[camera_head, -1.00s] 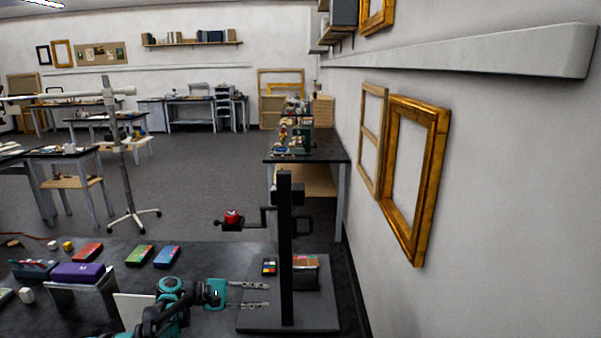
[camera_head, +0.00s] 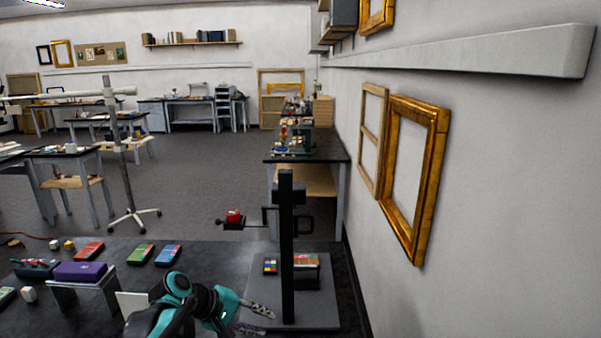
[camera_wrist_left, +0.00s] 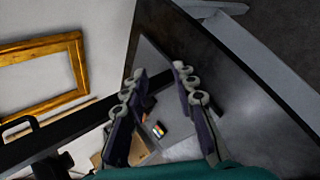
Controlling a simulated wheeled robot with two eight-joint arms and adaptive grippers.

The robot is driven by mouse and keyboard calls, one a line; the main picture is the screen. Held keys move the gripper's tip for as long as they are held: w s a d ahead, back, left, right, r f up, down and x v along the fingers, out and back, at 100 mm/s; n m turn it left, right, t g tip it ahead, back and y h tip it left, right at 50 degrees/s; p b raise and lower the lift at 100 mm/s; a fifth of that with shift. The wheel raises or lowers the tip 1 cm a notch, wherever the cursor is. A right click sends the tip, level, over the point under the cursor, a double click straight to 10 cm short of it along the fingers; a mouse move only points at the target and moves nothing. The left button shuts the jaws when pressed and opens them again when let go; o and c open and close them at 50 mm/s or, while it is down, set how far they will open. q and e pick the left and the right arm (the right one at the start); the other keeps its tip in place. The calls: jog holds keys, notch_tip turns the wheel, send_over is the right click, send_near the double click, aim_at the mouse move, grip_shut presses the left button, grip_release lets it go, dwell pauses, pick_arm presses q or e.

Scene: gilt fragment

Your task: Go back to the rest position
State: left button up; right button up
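My left gripper (camera_head: 265,318) is at the bottom of the head view, with its teal wrist and grey fingers pointing right. Its two fingers are spread apart with nothing between them. In the left wrist view the open fingers (camera_wrist_left: 159,71) show from behind, also empty. The gripper is in front of a black stand (camera_head: 286,250) on a grey base plate (camera_head: 323,312). My right gripper is in neither view.
A fragment (camera_head: 305,262) and a colour chart (camera_head: 270,267) sit on the base plate. A red-topped device (camera_head: 233,217) sticks out left from the stand. A purple box (camera_head: 79,271) on a riser and several coloured boxes lie left. A wall with gilt frames (camera_head: 433,170) bounds the right.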

pick_arm(q)
jog(key=s+a+f+m+t+y, duration=0.1)
jog(key=s+a+m+y, duration=0.1)
jog(key=s, duration=0.5)
jog(key=s+a+f+m+y, duration=0.2)
jog(key=s+a+m+y, duration=0.1)
jog(key=s, duration=0.4)
jog(key=s+a+f+m+t+y, duration=0.1)
jog(key=s+a+m+y, duration=0.1)
jog(key=s, duration=0.5)
jog(key=shift+s+a+f+m+t+y, duration=0.3)
jog(key=shift+a+m+y, duration=0.1)
jog(key=shift+m+y, duration=0.15)
